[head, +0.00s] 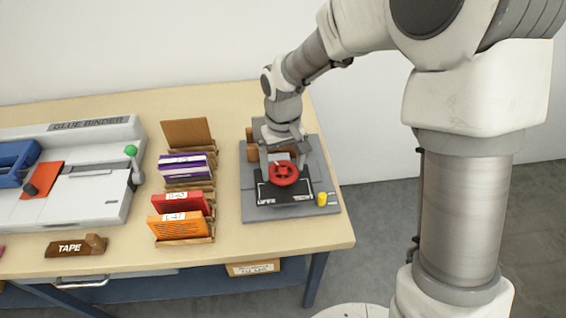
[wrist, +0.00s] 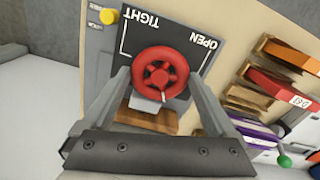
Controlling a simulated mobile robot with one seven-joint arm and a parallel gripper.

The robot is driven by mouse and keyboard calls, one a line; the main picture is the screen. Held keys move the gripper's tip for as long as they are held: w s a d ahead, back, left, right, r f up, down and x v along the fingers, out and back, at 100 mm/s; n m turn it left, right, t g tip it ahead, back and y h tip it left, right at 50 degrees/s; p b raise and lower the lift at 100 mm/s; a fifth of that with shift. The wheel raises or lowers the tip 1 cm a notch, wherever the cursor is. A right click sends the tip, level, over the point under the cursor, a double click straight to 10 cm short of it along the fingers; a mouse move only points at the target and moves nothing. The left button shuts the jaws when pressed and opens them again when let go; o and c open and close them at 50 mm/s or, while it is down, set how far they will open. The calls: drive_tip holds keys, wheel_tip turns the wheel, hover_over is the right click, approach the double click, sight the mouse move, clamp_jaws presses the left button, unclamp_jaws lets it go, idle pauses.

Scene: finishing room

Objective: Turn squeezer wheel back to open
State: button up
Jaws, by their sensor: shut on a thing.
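The red squeezer wheel (head: 284,173) sits on the grey squeezer (head: 247,209) at the right end of the bench. It also shows in the wrist view (wrist: 160,73), in front of a black plate (wrist: 133,37) lettered TIGHT and OPEN. A small light pointer or handle on the wheel (wrist: 164,96) points toward the gripper side. My gripper (wrist: 161,82) comes down over the squeezer with one finger at each side of the wheel, shut on its rim. Wooden blocks (head: 252,151) show behind the wheel. The exact finger contact is partly hidden.
A wooden rack (head: 187,242) with orange, red and purple booklets stands left of the squeezer. A yellow knob (head: 322,199) is at the squeezer's front right corner. The glue binder (head: 100,127) and TAPE block (head: 76,246) are further left. Bare bench lies in front.

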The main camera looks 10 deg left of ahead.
sight(283, 170)
drive_tip(key=n, duration=0.2)
drive_tip(key=n+p, duration=0.1)
drive_tip(key=shift+r+n, duration=0.2)
drive_tip(key=shift+n, duration=0.2)
drive_tip(key=n+p, duration=0.1)
drive_tip(key=n, duration=0.2)
drive_tip(key=shift+w+n, duration=0.1)
drive_tip(key=shift+n, duration=0.2)
drive_tip(key=n+p, duration=0.3)
drive_tip(key=n, duration=0.2)
drive_tip(key=shift+n, duration=0.4)
drive_tip(key=shift+f, duration=0.1)
drive_tip(key=shift+n, duration=0.3)
drive_tip(key=o, duration=1)
wheel_tip(283, 170, up, 17)
drive_tip(key=shift+r+p, duration=0.15)
drive_tip(key=shift+p, duration=0.5)
